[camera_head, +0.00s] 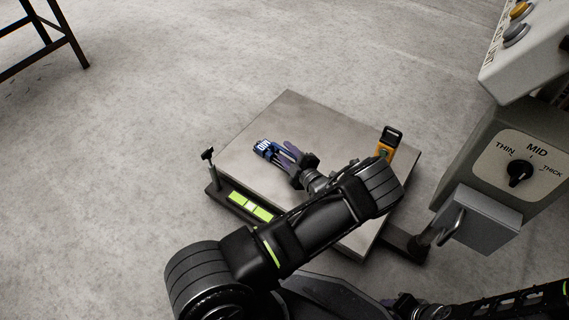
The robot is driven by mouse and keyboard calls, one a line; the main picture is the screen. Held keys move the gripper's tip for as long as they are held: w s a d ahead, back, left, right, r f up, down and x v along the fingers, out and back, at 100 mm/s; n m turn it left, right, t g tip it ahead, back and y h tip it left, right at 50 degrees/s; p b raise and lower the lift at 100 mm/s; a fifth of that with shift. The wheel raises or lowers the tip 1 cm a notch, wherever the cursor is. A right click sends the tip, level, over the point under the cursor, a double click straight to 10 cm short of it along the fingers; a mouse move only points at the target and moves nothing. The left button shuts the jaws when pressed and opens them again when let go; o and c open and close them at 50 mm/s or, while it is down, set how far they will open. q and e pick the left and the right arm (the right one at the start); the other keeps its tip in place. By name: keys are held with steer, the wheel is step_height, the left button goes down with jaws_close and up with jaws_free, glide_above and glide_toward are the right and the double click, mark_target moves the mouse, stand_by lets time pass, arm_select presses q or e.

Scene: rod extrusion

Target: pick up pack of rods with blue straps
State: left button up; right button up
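The pack of rods (264,148) lies on the metal top of a low platform (285,110). Its near-left end shows a blue and white label reading "MID", with blue bands and thin rods behind it. My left gripper (287,154) reaches in from the right, low over the platform. Its two fingers look spread, at the right end of the pack and partly over it. I cannot tell whether they touch it. Part of the pack is hidden behind the fingers. My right gripper (402,303) is at the bottom edge, small and partly cut off.
An orange and black device (385,145) stands at the platform's right corner. A grey machine (530,150) with a THIN-MID-THICK dial stands at the right. A black T-handle (208,155) rises at the platform's left corner. A dark frame (60,35) stands top left; the floor between is clear.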

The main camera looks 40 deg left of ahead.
arm_select(q)
steer(key=shift+x, duration=1)
steer(key=shift+c, duration=0.6)
jaws_close()
stand_by(0.4)
